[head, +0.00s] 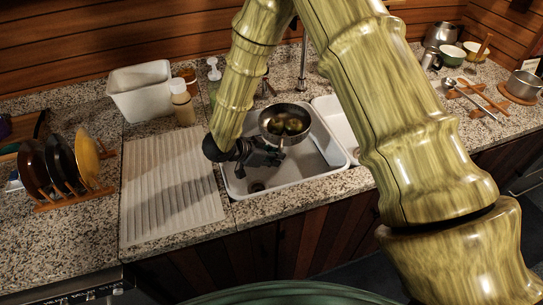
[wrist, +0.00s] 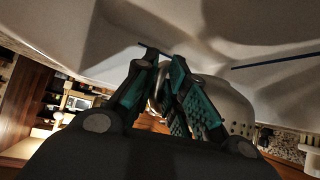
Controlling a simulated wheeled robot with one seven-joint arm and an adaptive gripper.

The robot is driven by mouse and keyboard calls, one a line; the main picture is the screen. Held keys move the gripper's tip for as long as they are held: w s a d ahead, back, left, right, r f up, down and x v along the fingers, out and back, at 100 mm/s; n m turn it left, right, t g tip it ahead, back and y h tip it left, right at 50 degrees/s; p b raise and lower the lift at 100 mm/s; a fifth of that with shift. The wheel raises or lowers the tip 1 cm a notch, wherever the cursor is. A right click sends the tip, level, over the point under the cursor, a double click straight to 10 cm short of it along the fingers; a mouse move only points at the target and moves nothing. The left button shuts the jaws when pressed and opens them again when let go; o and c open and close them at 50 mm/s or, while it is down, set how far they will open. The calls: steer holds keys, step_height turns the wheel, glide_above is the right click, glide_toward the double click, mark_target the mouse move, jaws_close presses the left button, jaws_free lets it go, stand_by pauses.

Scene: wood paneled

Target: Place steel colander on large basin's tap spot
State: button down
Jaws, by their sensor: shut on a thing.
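The steel colander (head: 285,119) is a round metal bowl with several round greenish items inside. In the head view it is over the large white basin (head: 231,187), towards its back. My gripper (head: 273,155) is shut on the colander from its left and front side. In the wrist view my gripper (wrist: 163,64) has its fingers at the colander's perforated wall (wrist: 232,104). The tap (head: 303,62) rises behind the basin and is partly hidden by my arm. I cannot tell whether the colander touches the basin's floor.
A smaller white basin (head: 345,136) adjoins at right, partly behind my arm. A ribbed drainboard (head: 170,185) lies left. A plate rack (head: 62,200), white tub (head: 140,92) and bottles (head: 182,104) stand farther left and back. Pots and bowls (head: 452,55) stand at far right.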

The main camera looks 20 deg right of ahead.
steer(key=shift+n+t, duration=0.4)
steer(key=shift+s+f+b, duration=0.15)
steer(key=shift+f+b, duration=1.1)
steer(key=shift+f, duration=2.7)
steer(key=c, duration=1.4)
jaws_free()
steer(key=o, duration=0.3)
steer(key=shift+o, duration=0.2)
